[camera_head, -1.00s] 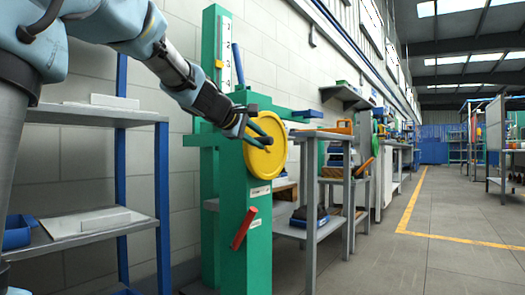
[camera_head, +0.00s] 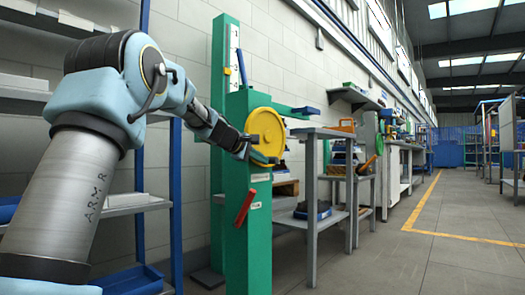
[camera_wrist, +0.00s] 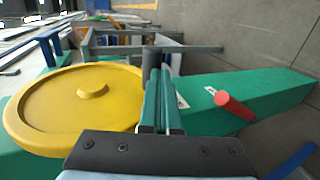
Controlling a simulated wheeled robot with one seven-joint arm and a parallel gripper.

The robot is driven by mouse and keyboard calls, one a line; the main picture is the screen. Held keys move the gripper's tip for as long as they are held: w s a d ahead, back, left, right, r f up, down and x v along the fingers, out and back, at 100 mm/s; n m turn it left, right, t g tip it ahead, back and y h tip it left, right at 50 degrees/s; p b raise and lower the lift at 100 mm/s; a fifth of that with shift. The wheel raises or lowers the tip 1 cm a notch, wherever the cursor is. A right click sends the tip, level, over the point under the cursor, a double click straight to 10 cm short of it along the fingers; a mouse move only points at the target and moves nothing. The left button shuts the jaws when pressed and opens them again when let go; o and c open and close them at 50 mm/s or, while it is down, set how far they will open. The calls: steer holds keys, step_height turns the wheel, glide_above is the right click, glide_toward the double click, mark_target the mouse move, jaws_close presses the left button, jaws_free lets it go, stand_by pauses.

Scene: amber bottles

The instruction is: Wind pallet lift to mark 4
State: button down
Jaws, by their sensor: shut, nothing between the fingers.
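The pallet lift is a green post (camera_head: 248,215) with a yellow handwheel (camera_head: 266,130) facing right. In the wrist view the yellow wheel (camera_wrist: 75,105) and its raised hub are at left. A dark grey cylinder, seemingly the wheel's knob (camera_wrist: 151,60), stands at the tips of my gripper (camera_wrist: 160,72). My gripper is shut, beside the wheel's lower rim in the head view (camera_head: 268,161); whether it touches the knob is unclear. A white numbered scale (camera_head: 234,55) with a yellow pointer (camera_head: 227,71) is behind the post. The pointer looks near 3, but the digits are small.
A red lever (camera_head: 245,207) sticks out of the post below the wheel, and shows in the wrist view (camera_wrist: 234,106). A grey shelf unit with blue posts (camera_head: 175,200) stands at left. A grey workbench (camera_head: 318,134) is close at right. The floor (camera_head: 385,265) at right is clear.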

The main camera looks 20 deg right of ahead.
steer(key=c, duration=0.6)
jaws_free()
steer(key=shift+r, duration=0.3)
steer(key=shift+a, duration=0.1)
steer(key=p+v, duration=0.2)
steer(key=v, duration=0.8)
steer(key=shift+s+a, duration=0.15)
steer(key=shift+a, duration=0.15)
